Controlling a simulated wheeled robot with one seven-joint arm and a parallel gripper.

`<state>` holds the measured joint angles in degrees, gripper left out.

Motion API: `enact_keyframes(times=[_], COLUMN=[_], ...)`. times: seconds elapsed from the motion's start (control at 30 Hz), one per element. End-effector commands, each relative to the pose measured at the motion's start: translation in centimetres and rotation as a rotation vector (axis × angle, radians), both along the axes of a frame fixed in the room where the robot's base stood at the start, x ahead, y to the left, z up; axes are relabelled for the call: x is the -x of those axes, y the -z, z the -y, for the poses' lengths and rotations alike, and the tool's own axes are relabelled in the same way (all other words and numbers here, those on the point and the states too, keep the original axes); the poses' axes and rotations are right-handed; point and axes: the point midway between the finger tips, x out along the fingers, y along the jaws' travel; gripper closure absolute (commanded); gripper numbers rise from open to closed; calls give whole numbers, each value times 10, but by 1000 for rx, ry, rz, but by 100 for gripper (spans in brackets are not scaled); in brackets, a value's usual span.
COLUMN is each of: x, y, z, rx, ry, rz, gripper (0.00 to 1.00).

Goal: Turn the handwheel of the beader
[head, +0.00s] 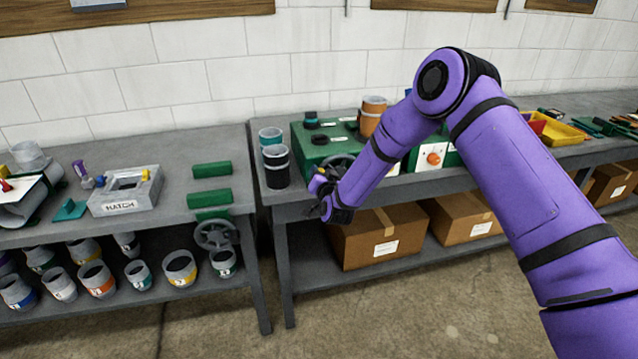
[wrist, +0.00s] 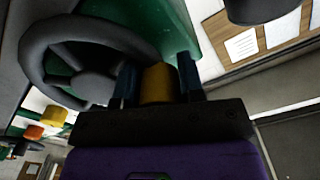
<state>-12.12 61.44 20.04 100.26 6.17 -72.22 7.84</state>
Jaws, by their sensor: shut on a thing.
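The green machine (head: 310,140) on the right bench carries a grey handwheel (head: 340,160) on its front, partly hidden by my arm in the head view. In the wrist view the dark handwheel (wrist: 88,52) fills the upper left, with its spokes and hub showing, beside the green body (wrist: 165,25). My gripper (head: 322,187) is at the wheel's left lower side. In the wrist view its two blue fingers are shut on a yellow cylindrical handle (wrist: 158,85), right by the wheel's rim. Where the handle joins the wheel is hidden.
A second grey handwheel (head: 216,235) hangs at the left bench's front edge, below green rollers (head: 210,185). Grey and dark cups (head: 276,165) stand left of the machine. An orange knob (head: 434,158) is to its right. Cardboard boxes (head: 370,245) sit on the shelf below.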

Motion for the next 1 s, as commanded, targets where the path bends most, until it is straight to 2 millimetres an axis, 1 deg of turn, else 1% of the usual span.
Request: enact_keyframes(times=[0.5,1.0], x=[-8,-14], y=[-26,-41], z=[17,43], rx=[-473,-930], ry=[-1,-1], rz=[-143,-277], gripper=[100,100])
